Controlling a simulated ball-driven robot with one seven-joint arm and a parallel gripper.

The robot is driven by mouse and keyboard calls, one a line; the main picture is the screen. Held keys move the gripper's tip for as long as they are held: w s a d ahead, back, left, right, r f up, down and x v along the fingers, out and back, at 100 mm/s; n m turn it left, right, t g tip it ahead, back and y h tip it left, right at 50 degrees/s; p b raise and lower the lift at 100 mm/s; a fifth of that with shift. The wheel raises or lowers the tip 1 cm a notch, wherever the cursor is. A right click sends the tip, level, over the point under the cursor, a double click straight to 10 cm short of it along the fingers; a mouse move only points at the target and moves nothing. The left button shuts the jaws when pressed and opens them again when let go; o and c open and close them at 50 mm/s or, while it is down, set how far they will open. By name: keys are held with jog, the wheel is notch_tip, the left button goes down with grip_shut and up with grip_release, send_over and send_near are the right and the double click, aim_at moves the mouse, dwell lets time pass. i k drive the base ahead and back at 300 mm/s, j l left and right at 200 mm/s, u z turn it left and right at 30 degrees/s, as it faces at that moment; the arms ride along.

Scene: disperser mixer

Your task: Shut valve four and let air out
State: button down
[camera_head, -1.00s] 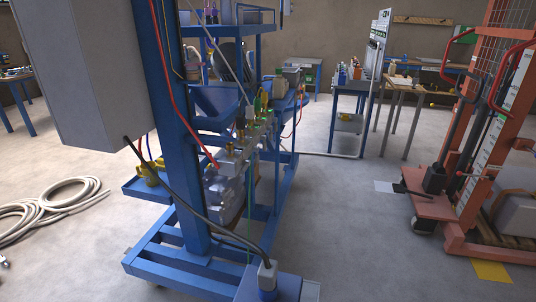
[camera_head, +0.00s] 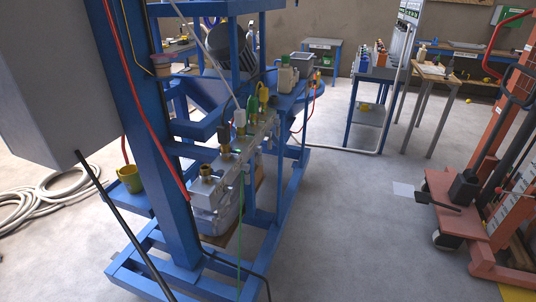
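A blue-framed machine (camera_head: 160,170) fills the left and middle of the view. A metal valve manifold (camera_head: 228,155) runs along its side, with several brass fittings (camera_head: 204,171) and coloured connectors. A green connector (camera_head: 251,108) and a yellow one (camera_head: 263,93) stand at its far end, and a white-topped one (camera_head: 239,120) is nearer. A thin green hose (camera_head: 240,225) hangs below the manifold. Which one is valve four cannot be told, nor can any valve's position. My gripper is not in view.
A grey cabinet (camera_head: 50,75) with a black cable is at the upper left. A coiled pale hose (camera_head: 60,195) lies on the left floor. An orange lift truck (camera_head: 490,170) stands at the right. Tables (camera_head: 378,75) stand at the back. The floor between machine and lift truck is clear.

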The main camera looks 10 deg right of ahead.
aim_at(247, 175)
jog(key=i+l+u, duration=0.1)
jog(key=i+l, duration=0.9)
jog(key=l, duration=0.25)
jog(key=u, duration=0.05)
